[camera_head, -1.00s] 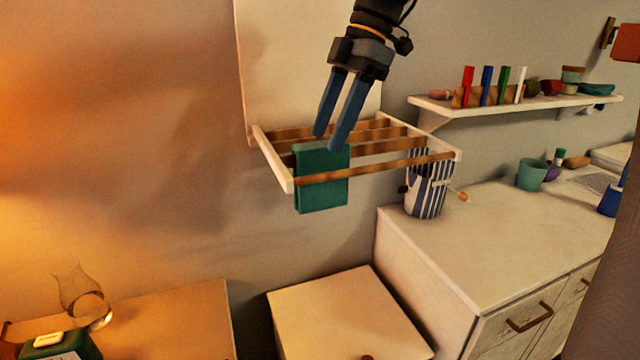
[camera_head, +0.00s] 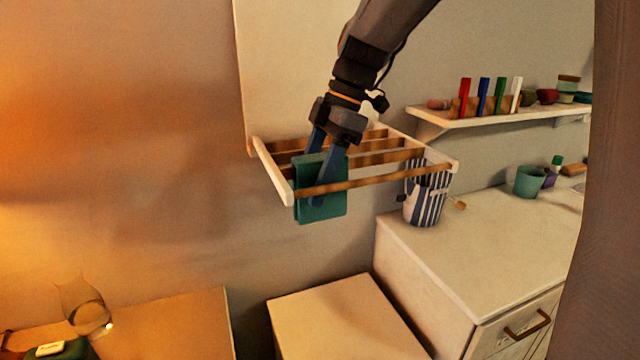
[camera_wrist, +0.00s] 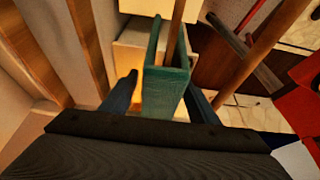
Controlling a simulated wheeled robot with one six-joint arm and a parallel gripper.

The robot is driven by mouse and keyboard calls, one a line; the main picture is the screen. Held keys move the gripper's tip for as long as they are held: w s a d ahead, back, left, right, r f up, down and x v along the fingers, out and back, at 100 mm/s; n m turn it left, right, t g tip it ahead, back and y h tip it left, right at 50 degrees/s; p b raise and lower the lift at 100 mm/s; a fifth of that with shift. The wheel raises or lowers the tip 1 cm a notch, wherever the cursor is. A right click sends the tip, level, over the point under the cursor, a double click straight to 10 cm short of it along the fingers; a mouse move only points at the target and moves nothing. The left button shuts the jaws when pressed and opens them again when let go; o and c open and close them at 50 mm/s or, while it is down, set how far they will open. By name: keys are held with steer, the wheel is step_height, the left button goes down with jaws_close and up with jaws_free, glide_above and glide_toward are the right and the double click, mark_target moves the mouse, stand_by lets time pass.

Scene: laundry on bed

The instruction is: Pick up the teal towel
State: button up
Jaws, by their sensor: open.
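The teal towel (camera_head: 335,206) hangs folded over a wooden bar of the wall drying rack (camera_head: 275,183). In the wrist view the towel (camera_wrist: 168,75) drapes on both sides of its bar. My gripper (camera_head: 316,200) points down at the towel, with its blue fingers reaching to rack height. In the wrist view the fingers are apart, one on each side of the towel, and my gripper (camera_wrist: 160,95) is open. I cannot tell whether either finger touches the cloth.
Other wooden bars (camera_head: 385,157) of the rack lie close to my fingers. A blue-and-white striped cloth or bag (camera_head: 427,200) is at the rack's right end, above a white cabinet (camera_head: 470,250). A shelf (camera_head: 490,118) with colored items is on the wall at right.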

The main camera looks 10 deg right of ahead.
steer(key=shift+f, duration=0.25)
stand_by(0.4)
steer(key=c, duration=1.1)
